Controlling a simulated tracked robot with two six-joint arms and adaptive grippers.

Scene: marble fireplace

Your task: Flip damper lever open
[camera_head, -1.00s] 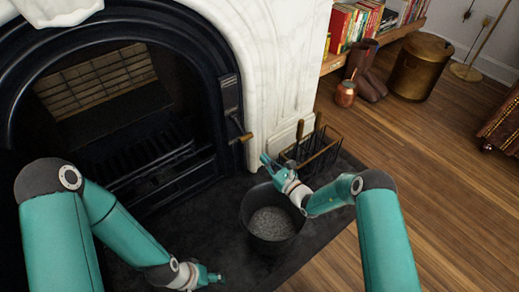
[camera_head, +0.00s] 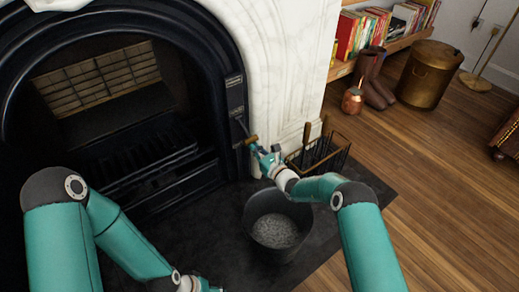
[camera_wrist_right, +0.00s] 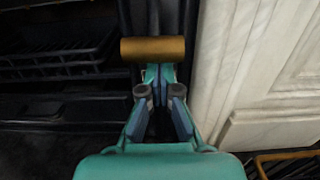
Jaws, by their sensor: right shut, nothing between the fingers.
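The damper lever (camera_head: 242,128) is on the right side of the black fireplace surround, a thin metal rod with a wooden handle at its lower end. The handle (camera_wrist_right: 152,48) lies crosswise just ahead of my right fingertips in the wrist view. My right gripper (camera_head: 262,152) is shut and empty, right beside and slightly below the handle; I cannot tell whether they touch. It also shows in the wrist view (camera_wrist_right: 160,76). My left gripper (camera_head: 206,286) is low at the bottom edge, partly cut off, and its jaws cannot be made out.
A dark bucket (camera_head: 250,213) of grey ash stands on the black hearth slab below my right arm. A wire basket (camera_head: 335,160) with wooden-handled tools stands close right of my right gripper, by the white marble (camera_head: 285,75). The wooden floor to the right is largely clear.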

